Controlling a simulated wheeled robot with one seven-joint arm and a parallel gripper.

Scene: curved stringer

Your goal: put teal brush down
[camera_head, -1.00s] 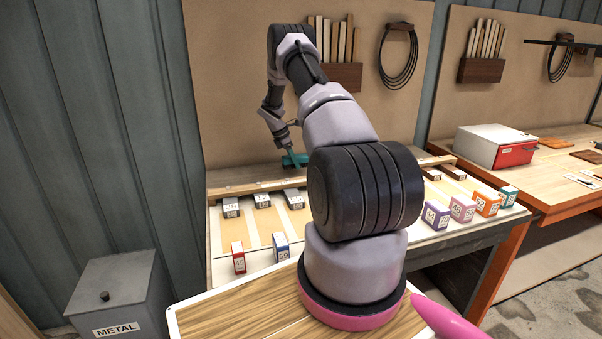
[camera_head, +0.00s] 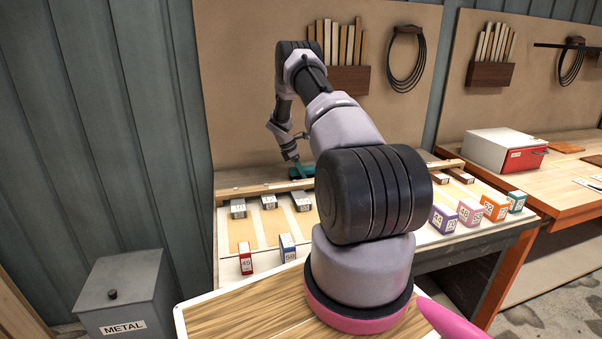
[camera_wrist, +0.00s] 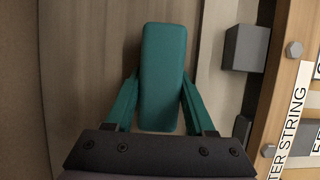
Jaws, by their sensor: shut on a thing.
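The teal brush (camera_wrist: 160,75) is a rounded teal block in the middle of the wrist view, over a grey-brown plank surface. My gripper (camera_wrist: 160,100) has teal fingers on both sides of the brush and is shut on it. In the head view the teal brush (camera_head: 302,172) shows small at the back of the workbench, with my gripper (camera_head: 297,163) just above it. I cannot tell whether the brush touches the surface below it.
Labelled blocks, such as a red one (camera_head: 245,259) and a blue one (camera_head: 288,248), stand on the bench. In the wrist view a dark grey block (camera_wrist: 246,47) and a wooden strip with labels lie right of the brush. A metal bin (camera_head: 124,300) stands at left.

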